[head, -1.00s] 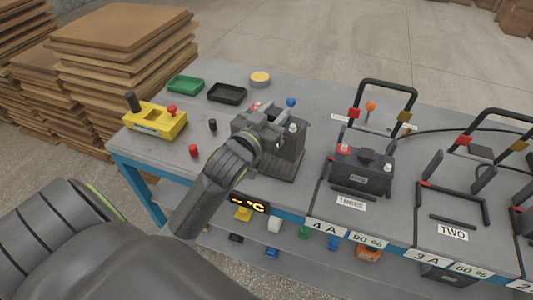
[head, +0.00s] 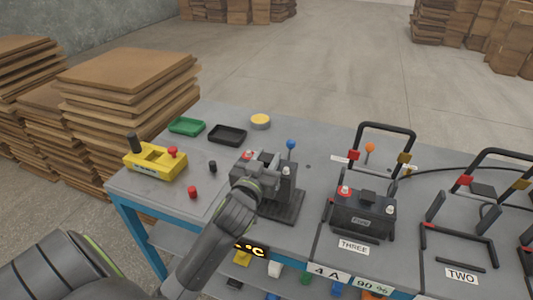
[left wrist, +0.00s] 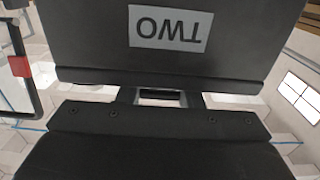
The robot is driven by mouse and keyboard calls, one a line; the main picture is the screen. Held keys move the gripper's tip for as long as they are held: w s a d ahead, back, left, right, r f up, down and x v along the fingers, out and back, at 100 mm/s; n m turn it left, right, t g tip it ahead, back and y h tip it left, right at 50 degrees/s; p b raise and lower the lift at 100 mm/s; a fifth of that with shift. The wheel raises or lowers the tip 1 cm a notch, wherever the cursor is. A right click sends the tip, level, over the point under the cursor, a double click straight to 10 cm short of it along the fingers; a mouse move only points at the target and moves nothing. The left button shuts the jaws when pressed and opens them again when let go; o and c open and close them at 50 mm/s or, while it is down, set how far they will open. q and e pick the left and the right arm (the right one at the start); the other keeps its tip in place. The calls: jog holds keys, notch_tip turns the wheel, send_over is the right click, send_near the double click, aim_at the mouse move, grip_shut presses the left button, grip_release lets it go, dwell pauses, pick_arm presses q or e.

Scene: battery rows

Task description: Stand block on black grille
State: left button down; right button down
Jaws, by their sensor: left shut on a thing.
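The block is a dark grey battery (head: 283,187) with a red and a pale terminal on top. My left gripper (head: 262,167) is shut on its top. In the left wrist view its dark face (left wrist: 90,45) carries a label reading TWO, upside down. The black grille (head: 291,212) lies on the bench under and around the block's lower end. The block looks upright over it, but my arm and the block hide the contact, so I cannot tell whether it touches. My right gripper is not in view.
A yellow control box (head: 155,163), a green tray (head: 187,126), a black tray (head: 227,135) and a round yellow-topped tin (head: 260,121) stand to the left and behind. Battery THREE (head: 364,215) sits in a bay to the right. The bay labelled TWO (head: 461,277) looks empty.

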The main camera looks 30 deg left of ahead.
pick_arm(q)
jog(key=shift+f, duration=1.35)
jog(key=c, duration=1.4)
grip_release()
jog(key=shift+f, duration=0.3)
jog(key=shift+c, duration=0.2)
jog(key=o, duration=0.4)
jog(key=shift+s+r, duration=0.1)
jog(key=shift+s, duration=0.1)
jog(key=b+v, duration=0.1)
jog(key=v, duration=1.1)
jog(key=shift+d+r, duration=0.1)
